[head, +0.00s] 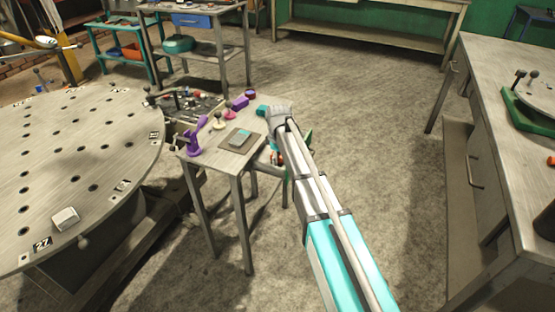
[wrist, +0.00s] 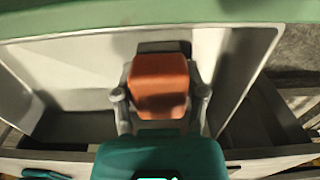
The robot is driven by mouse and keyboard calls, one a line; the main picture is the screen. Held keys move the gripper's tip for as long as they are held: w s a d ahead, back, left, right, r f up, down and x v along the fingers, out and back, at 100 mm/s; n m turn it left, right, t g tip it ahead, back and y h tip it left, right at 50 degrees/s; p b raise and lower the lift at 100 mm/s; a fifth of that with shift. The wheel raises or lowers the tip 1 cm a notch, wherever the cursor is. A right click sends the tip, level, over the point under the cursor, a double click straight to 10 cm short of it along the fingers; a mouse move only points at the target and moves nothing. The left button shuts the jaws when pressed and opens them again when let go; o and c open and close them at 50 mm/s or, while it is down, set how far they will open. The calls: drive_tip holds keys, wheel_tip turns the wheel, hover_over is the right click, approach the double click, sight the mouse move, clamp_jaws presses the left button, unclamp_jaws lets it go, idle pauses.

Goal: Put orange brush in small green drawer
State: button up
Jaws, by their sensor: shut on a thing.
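The orange brush (wrist: 160,82) shows as an orange block in the middle of the wrist view. My gripper (wrist: 160,93) is shut on it, with one grey finger at each side. Behind and below it is an open drawer with pale inner walls (wrist: 72,78) and a green edge (wrist: 150,14) across the top. The brush is over or within the drawer opening; its exact height is unclear. In the head view, bits of orange (head: 273,158) and green (head: 309,138) show beside my arm at the small table's right side, but my arm hides most of the gripper and drawer.
The small table (head: 222,163) holds a purple clamp (head: 195,138), a dark board (head: 236,146) and other small items. A large round perforated table (head: 85,150) stands at left and a workbench (head: 510,95) at right. Open floor (head: 385,120) lies between.

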sight(279, 154)
drive_tip(key=shift+f, duration=0.25)
drive_tip(key=o, duration=1.1)
drive_tip(key=shift+r, duration=0.1)
drive_tip(key=shift+r, duration=0.15)
wheel_tip(279, 154, up, 12)
drive_tip(key=p, duration=1.2)
drive_tip(key=shift+d, duration=0.1)
drive_tip(key=s+d+m, duration=1.4)
drive_tip(key=s+d, duration=0.8)
drive_tip(key=s, duration=0.3)
drive_tip(key=shift+d, duration=0.15)
